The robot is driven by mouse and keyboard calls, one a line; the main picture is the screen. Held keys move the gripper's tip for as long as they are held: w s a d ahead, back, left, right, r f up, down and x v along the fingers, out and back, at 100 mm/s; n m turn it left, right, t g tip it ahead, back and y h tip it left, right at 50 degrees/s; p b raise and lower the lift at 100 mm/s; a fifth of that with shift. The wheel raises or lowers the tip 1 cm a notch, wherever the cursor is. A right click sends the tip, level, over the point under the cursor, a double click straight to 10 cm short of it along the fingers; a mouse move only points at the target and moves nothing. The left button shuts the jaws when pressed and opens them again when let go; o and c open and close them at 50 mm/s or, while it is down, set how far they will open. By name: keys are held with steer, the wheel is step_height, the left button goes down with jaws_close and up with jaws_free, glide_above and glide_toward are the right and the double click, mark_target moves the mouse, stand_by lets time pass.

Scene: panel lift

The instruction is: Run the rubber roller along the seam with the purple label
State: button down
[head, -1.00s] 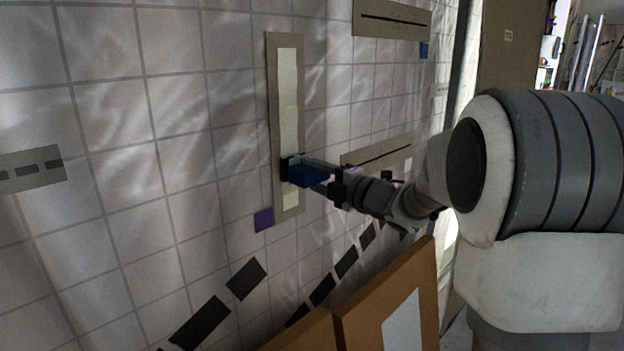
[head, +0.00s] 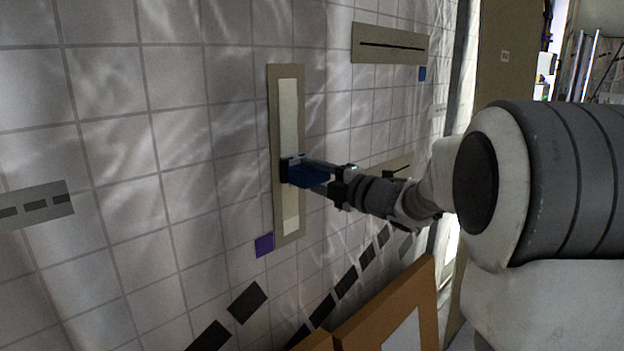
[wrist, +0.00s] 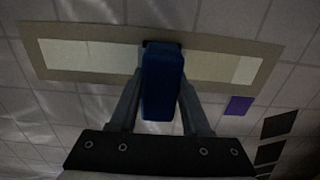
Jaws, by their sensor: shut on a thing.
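A tall beige panel (head: 273,130) on the tiled wall carries a pale upright seam strip (head: 289,110). The purple label (head: 264,244) is on the wall by its lower left; it also shows in the wrist view (wrist: 238,105). My gripper (head: 304,172) is shut on the blue handle of the roller (head: 311,177), seen between the fingers in the wrist view (wrist: 162,85). The roller's dark head is at the strip, a little below mid-height. Its contact face is hidden. In the wrist view, a strip section right of the roller looks duller, with a paler end beyond.
A panel with a dark slot (head: 392,44) and a blue label (head: 422,74) is at upper right. Another slotted panel (head: 398,166) is partly behind my arm. A grey dashed panel (head: 35,202) is at left. Orange-brown boards (head: 385,305) stand below my arm.

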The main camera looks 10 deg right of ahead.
steer(key=shift+r+p, duration=6.25)
steer(key=shift+r, duration=3.4)
step_height(320, 180, down, 29)
steer(key=b, duration=2.7)
steer(key=shift+f, duration=0.2)
